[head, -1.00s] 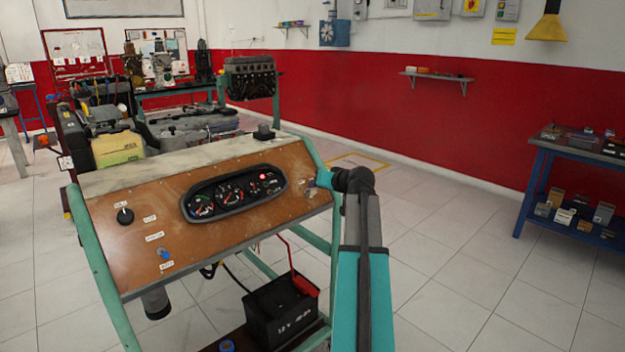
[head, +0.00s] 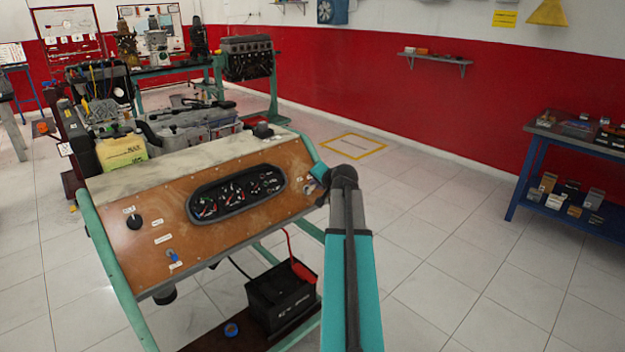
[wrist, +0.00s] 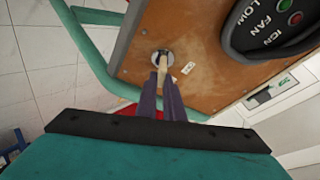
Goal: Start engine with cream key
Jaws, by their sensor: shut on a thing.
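The trainer's brown panel (head: 160,220) stands at the left in the head view, and the wrist view shows its right part (wrist: 205,85). A round metal ignition lock (wrist: 154,58) is set in that part. My gripper (wrist: 163,77) is right in front of the lock, with its two dark fingers shut on the cream key (wrist: 162,64). The key shows only as a small pale piece at the lock face, and how deep it sits cannot be told. In the head view my arm covers the fingertips and key.
The gauge cluster (head: 236,195) is on the panel; in the wrist view its red lamp (wrist: 296,18) is by the IGN label. A battery (head: 280,298) stands below on the frame. A blue shelf table (head: 560,150) is at the right, with clear floor between.

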